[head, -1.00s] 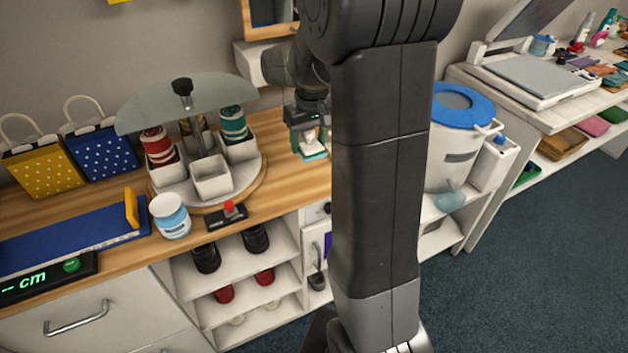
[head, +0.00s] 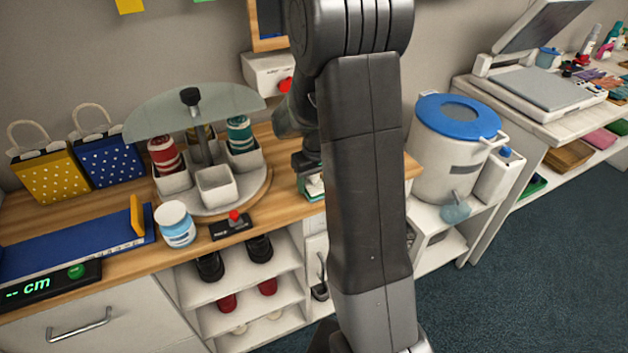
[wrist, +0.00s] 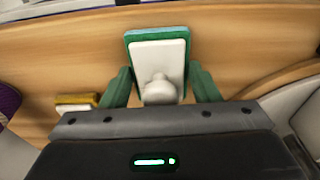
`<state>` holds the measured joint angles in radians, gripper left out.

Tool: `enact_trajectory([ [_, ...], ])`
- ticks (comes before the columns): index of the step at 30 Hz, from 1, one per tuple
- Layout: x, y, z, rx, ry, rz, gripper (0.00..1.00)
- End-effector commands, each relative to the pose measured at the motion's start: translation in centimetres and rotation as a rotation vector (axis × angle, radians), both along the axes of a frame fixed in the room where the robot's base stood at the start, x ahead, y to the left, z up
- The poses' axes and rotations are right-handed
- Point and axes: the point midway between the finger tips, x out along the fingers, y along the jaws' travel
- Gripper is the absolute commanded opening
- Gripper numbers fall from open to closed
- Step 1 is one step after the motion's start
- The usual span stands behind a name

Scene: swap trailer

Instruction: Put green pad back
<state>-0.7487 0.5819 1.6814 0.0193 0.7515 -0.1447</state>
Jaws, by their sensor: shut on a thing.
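The green pad (wrist: 185,36) has a white back plate and a white knob. It fills the upper middle of the wrist view, over the wooden counter. My gripper (wrist: 160,88) is shut on its knob, with a green finger on each side. In the head view the green pad (head: 314,190) shows only in part, beside my dark arm link near the counter's front edge. My gripper (head: 308,163) is mostly hidden there. I cannot tell whether the pad touches the counter.
A yellow-topped block (wrist: 76,100) lies left of my gripper. A round carousel (head: 214,187) with cups stands to the left on the counter. A white bin with a blue lid (head: 458,115) stands to the right. A white box with a red button (head: 268,75) is on the wall.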

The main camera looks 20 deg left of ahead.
Motion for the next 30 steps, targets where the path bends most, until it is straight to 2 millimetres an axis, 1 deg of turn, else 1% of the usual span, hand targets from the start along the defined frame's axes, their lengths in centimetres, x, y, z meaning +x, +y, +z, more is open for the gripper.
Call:
enact_trajectory([
  [2, 0.0, 0.0, -0.3, 0.0, 0.0, 0.0, 0.34],
  [3, 0.0, 0.0, -0.2, 0.0, 0.0, 0.0, 0.63],
  [5, 0.0, 0.0, -0.2, 0.0, 0.0, 0.0, 0.75],
  [6, 0.0, 0.0, -0.2, 0.0, 0.0, 0.0, 0.77],
  [13, 0.0, 0.0, -0.1, 0.0, 0.0, 0.0, 0.77],
  [17, 0.0, 0.0, 0.4, 0.001, -0.001, 0.0, 0.77],
  [20, 0.0, -0.1, 1.7, 0.003, -0.003, 0.0, 0.77],
  [30, -0.7, -0.8, 8.7, 0.002, -0.003, 0.0, 0.77],
])
